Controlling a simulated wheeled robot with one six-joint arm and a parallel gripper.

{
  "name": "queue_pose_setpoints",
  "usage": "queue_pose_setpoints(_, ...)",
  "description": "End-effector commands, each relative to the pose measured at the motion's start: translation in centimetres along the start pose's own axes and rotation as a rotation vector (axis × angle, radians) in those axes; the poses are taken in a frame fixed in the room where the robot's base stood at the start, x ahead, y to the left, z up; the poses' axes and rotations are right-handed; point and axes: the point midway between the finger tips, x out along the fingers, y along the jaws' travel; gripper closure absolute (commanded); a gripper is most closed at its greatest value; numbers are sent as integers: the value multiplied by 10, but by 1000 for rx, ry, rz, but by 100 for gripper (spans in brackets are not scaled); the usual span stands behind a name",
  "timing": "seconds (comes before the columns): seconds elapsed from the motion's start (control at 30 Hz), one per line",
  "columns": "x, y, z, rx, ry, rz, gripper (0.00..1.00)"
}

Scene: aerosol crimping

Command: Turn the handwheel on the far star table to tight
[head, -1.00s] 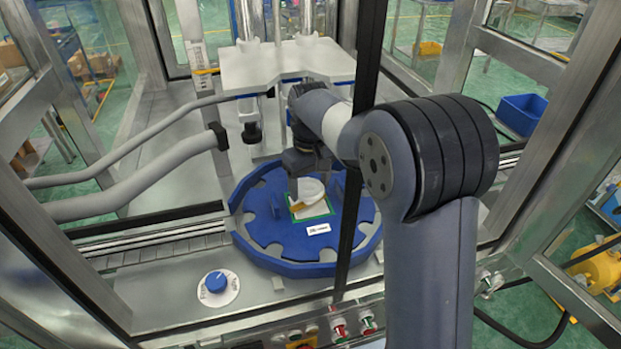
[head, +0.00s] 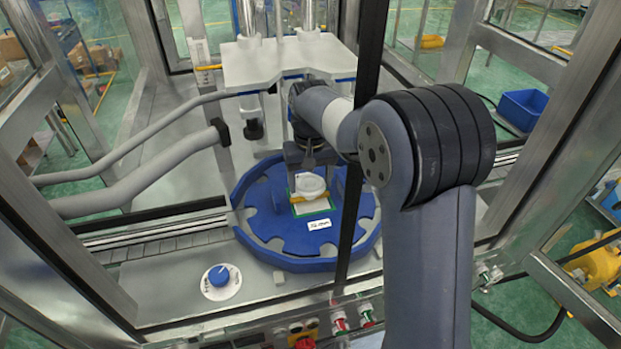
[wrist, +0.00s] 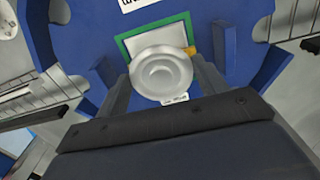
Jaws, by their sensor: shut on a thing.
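The blue star table (head: 275,240) stands inside the metal frame, with notches around its disc. The pale round handwheel (head: 311,184) sits at its hub over a green-bordered plate (head: 312,206). A yellow pointer sticks out beside the wheel. In the wrist view the handwheel (wrist: 161,75) lies between the two dark fingers of my gripper (wrist: 160,88), which is shut on it. The yellow pointer (wrist: 191,51) shows at the wheel's upper right. In the head view my gripper (head: 308,180) reaches down onto the wheel, and my arm hides part of the table's right side.
A white plate (head: 285,62) on posts stands behind the table. Grey hoses (head: 140,180) run along the left. A blue knob (head: 219,277) is at front left. A dark upright bar (head: 362,150) crosses in front of the table's right part.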

Motion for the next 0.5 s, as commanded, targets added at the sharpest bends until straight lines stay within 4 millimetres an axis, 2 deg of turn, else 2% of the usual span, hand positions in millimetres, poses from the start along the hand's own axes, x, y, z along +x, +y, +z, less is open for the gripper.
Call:
queue_pose_setpoints(0.07,-1,0,0,3,2,-1,55)
queue_pose_setpoints(0.1,-1,0,0,4,3,-1,32)
queue_pose_setpoints(0.37,0,0,0,2,1,-1,11)
queue_pose_setpoints(0.5,0,0,0,1,1,-1,11)
